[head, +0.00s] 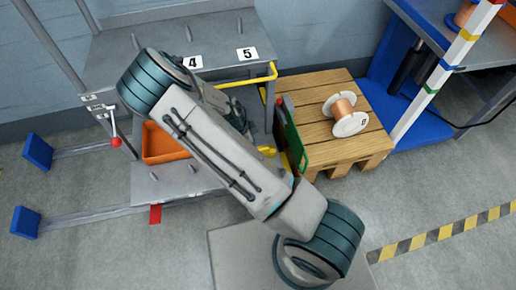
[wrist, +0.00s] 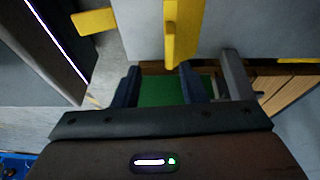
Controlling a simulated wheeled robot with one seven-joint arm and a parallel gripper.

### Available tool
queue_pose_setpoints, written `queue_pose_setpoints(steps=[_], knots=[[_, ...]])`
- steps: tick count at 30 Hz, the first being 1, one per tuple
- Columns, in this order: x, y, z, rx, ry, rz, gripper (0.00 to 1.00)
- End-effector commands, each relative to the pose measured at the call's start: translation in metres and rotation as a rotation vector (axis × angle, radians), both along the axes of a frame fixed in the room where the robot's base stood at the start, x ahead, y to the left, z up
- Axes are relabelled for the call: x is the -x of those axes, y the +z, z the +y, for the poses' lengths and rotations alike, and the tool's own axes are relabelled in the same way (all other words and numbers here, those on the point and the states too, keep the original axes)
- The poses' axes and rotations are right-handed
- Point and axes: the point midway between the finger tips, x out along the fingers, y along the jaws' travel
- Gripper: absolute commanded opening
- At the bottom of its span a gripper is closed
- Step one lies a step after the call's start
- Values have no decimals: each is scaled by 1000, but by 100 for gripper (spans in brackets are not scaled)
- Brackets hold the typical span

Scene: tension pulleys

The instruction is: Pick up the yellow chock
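A small yellow piece (head: 267,151), which looks like the yellow chock, shows low beside the green board (head: 294,135) in the head view, partly covered by my arm. In the wrist view, a yellow upright piece (wrist: 183,35) stands beyond the fingers and another yellow piece (wrist: 94,22) is at the upper left; I cannot tell which, if either, is the chock. My gripper (wrist: 160,76) has its dark fingers apart, with green showing between them and nothing visibly held. In the head view its fingertips are hidden behind my arm.
A wooden pallet (head: 325,115) carries a copper spool (head: 345,113), right of the green board. A grey stand with a yellow rail (head: 245,82) and an orange bin (head: 163,143) is at the left. A red-tipped lever (head: 116,142) juts out. Open floor lies at the right front.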

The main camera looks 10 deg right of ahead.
Motion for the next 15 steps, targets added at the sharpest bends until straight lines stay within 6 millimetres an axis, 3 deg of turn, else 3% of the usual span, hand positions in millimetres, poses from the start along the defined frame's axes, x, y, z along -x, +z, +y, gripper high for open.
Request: queue_pose_setpoints(steps=[15], knots=[[-6,-42,-18,45,-39,-39,38]])
